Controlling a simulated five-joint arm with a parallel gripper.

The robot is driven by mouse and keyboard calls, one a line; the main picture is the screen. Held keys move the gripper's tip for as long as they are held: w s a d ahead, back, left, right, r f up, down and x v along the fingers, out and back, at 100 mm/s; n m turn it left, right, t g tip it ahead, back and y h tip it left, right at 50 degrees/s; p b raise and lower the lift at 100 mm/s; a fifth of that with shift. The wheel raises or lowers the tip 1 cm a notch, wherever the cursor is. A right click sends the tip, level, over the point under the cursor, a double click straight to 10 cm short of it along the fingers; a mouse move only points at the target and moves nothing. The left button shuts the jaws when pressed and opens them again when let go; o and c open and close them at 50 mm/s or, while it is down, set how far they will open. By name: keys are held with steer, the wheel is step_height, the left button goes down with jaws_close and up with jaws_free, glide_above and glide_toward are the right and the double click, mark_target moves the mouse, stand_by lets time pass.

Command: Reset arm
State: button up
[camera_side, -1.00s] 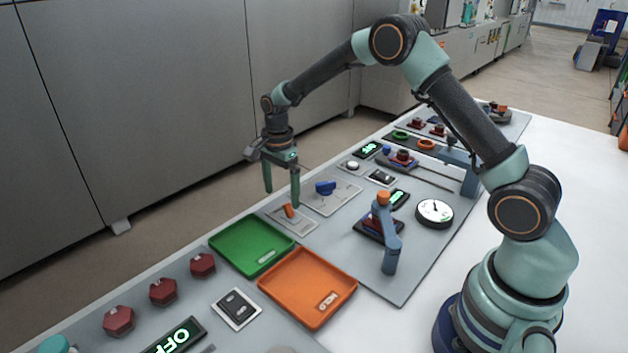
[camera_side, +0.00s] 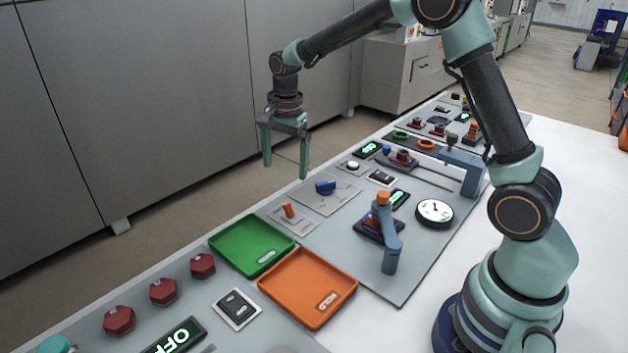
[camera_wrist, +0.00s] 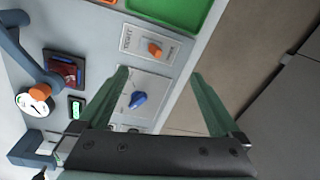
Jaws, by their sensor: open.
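My gripper (camera_side: 286,170) hangs fingers down in the side view, open and empty, raised above the far edge of the panel. In the wrist view its two green fingers (camera_wrist: 165,90) are spread wide with nothing between them but the panel and floor below. The blue knob (camera_side: 325,188) on its light plate lies beyond and below the fingers; it also shows in the wrist view (camera_wrist: 138,99). The small orange lever (camera_side: 288,210) stands on its plate just below the gripper in the side view, and it shows in the wrist view (camera_wrist: 155,49).
A green tray (camera_side: 222,250) and an orange tray (camera_side: 342,304) lie on the near panel. A blue post with an orange cap (camera_side: 390,254) stands near a round gauge (camera_side: 434,213). Red hexagonal pieces (camera_side: 163,291) line the left edge. Grey cabinets (camera_side: 170,100) stand behind.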

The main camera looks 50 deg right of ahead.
steer(key=s+r+n+t, duration=0.2)
steer(key=s+r+n, duration=0.5)
steer(key=s+r, duration=0.25)
steer(key=s+a+r+n+t, duration=0.1)
steer(key=s+n+t, duration=0.1)
steer(key=s+n, duration=0.6)
steer(key=shift+s+a+r+t, duration=0.15)
steer(key=shift+s+a+t, duration=0.15)
steer(key=shift+s, duration=0.9)
